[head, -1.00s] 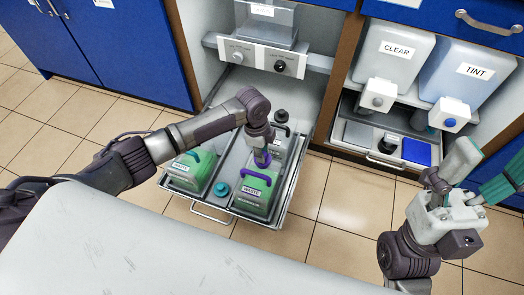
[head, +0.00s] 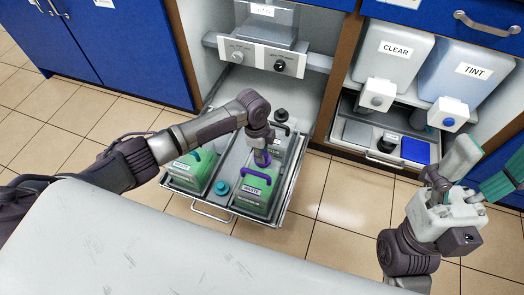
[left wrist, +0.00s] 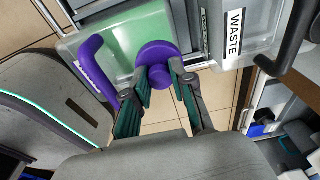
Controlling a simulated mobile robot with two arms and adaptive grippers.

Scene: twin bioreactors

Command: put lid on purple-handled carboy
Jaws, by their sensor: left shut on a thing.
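The purple-handled carboy (head: 257,195) holds green liquid and stands in the pulled-out drawer; its purple handle also shows in the left wrist view (left wrist: 92,67). My left gripper (head: 262,158) points down at the top of this carboy. In the left wrist view its fingers (left wrist: 160,88) are shut on the knob of the purple lid (left wrist: 157,56). The lid is at the carboy's top beside the handle and hides the opening. I cannot tell whether it is seated. My right gripper (head: 488,168) is open and empty at the right, away from the drawer.
The drawer (head: 210,213) also holds a blue-handled green carboy (head: 187,172), a teal lid (head: 221,188) and a black-handled carboy (head: 278,143) close behind. CLEAR (head: 393,50) and TINT (head: 467,75) containers stand at the right. A pale surface (head: 150,250) fills the foreground.

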